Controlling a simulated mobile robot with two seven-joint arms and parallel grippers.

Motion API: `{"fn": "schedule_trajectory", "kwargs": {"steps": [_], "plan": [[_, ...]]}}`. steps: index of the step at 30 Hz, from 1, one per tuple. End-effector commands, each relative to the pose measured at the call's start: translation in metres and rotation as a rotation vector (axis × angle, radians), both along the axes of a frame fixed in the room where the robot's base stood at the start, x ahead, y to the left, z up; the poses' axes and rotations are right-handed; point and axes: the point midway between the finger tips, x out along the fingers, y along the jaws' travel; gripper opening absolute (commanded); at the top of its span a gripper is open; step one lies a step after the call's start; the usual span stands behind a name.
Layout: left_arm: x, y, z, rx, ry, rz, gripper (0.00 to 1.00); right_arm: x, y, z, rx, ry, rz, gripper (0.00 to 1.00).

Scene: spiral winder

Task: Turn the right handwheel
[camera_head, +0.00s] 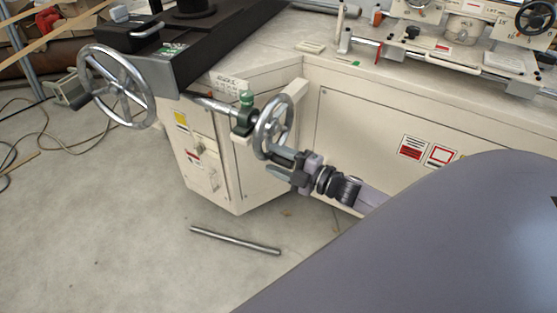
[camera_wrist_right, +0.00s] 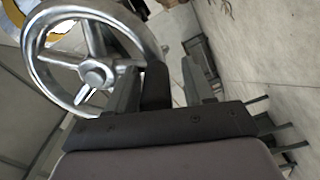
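The right handwheel (camera_head: 262,142) is a silver spoked wheel on the side of the cream machine, in the middle of the head view. It fills the upper left of the right wrist view (camera_wrist_right: 95,72). My right gripper (camera_head: 287,168) is just below and right of this wheel. My left gripper is not in view.
A larger silver handwheel (camera_head: 149,103) stands at the left. A green-topped fitting (camera_head: 246,113) on a shaft is close beside the right wheel. A metal bar (camera_head: 235,240) lies on the floor below. Cables (camera_head: 45,135) lie at the far left. Open floor is at the lower left.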

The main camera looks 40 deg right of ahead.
Motion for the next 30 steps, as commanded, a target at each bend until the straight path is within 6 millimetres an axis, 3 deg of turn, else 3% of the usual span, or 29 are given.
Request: {"fn": "schedule_trajectory", "kwargs": {"steps": [5,19,30], "plan": [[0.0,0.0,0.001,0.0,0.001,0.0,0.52,-0.005,-0.003,0.001,0.001,0.0,-0.001,0.52],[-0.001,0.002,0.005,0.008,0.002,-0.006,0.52,-0.057,-0.023,0.0,0.0,0.002,0.001,0.52],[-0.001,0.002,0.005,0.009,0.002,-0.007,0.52,-0.066,-0.027,0.0,-0.001,-0.001,0.001,0.52]]}}
